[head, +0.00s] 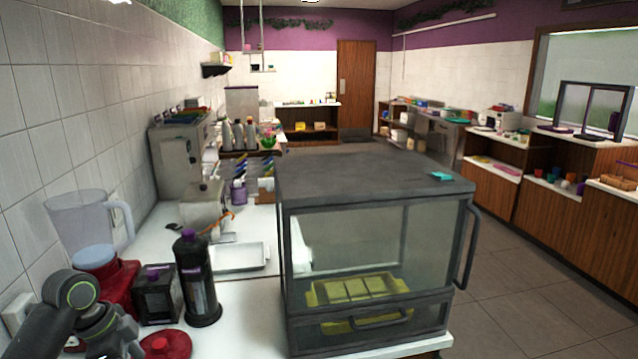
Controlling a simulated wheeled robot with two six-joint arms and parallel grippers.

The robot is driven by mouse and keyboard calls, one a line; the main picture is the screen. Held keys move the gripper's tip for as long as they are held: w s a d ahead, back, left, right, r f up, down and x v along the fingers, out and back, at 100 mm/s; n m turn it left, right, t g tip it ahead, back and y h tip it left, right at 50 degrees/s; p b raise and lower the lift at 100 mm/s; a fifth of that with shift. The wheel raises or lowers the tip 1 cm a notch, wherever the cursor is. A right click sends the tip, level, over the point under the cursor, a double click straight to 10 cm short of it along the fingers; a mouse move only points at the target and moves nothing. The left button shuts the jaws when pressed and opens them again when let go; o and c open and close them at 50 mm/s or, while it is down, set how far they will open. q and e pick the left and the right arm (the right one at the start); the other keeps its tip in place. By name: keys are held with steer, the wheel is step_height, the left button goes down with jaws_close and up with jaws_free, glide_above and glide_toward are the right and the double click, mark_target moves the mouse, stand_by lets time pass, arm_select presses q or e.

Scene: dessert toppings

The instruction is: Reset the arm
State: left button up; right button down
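Part of my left arm (88,310) shows at the lower left corner in the head view. It is grey, with a green ring at a joint, and is bent beside the counter items. No fingers of my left gripper can be made out. My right arm and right gripper are not in view.
A glass display case (375,235) with a yellow tray (318,296) inside stands at the counter's front right. A black bottle (196,280), a black box (158,295), a red lid (166,345) and a blender (85,225) crowd my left arm. A white tray (238,257) lies behind.

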arm_select(q)
steer(key=s+d+f+n+t+y, duration=0.1)
steer(key=s+d+f+n, duration=0.2)
steer(key=s+f, duration=0.45)
steer(key=s+d+f+n+y, duration=0.1)
steer(key=s+d+f+n, duration=0.15)
steer(key=s+f, duration=0.45)
steer(key=s+f+n+t+y, duration=0.1)
steer(key=s+n+y, duration=0.2)
steer(key=s+n, duration=0.75)
step_height(320, 180, down, 26)
steer(key=s+a+m+g, duration=0.1)
steer(key=s+m, duration=0.2)
steer(key=s+d+f+g+h, duration=0.1)
steer(key=s+f, duration=1.3)
steer(key=shift+s+f, duration=0.1)
